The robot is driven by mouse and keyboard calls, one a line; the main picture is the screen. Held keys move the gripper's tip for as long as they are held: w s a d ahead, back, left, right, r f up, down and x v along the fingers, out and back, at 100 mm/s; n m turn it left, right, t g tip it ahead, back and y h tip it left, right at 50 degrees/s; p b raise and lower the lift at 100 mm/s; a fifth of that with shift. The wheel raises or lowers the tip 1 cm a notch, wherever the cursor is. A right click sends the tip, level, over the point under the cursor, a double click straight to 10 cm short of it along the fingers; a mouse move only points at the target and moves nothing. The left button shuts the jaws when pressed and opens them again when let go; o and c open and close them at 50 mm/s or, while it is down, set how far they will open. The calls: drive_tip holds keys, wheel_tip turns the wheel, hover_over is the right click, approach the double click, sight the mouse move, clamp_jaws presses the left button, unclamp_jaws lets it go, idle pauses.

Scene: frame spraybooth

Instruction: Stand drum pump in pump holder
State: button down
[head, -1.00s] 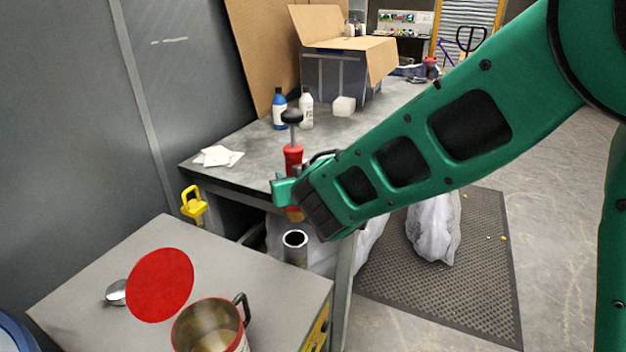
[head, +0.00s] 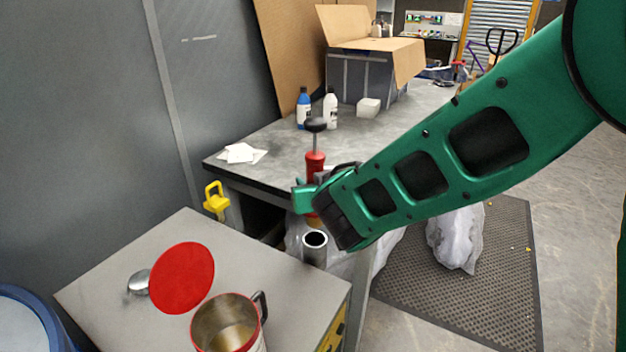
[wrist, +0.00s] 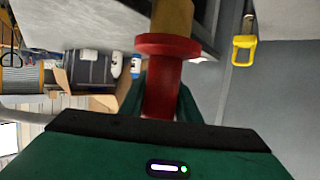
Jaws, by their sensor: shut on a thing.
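The drum pump (head: 316,160) has a red body, a grey rod and a black knob on top, and is upright in the head view. My gripper (head: 311,197) is shut around its red body. In the wrist view the red pump body (wrist: 170,85) with its flange sits between my green fingers, and a yellowish lower part extends beyond it. The pump holder (head: 314,246), a grey open-topped tube, stands by the near cabinet's right edge. The pump's lower end shows just above or behind the tube mouth; I cannot tell how far apart they are.
A near cabinet top (head: 110,285) holds an open can (head: 228,325), a red disc (head: 182,278) and a spoon-like metal thing. Behind is a workbench (head: 270,150) with bottles, a cardboard box and white sheets. A yellow padlock-shaped thing (head: 216,203) hangs at its edge.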

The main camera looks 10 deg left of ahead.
drive_tip(key=shift+f, duration=1.85)
drive_tip(key=shift+f, duration=2.85)
idle(2.3)
drive_tip(key=c, duration=1.3)
unclamp_jaws()
drive_tip(key=shift+o, duration=0.2)
drive_tip(key=v, duration=1)
drive_tip(key=shift+s+d, duration=0.15)
drive_tip(key=shift+s, duration=0.2)
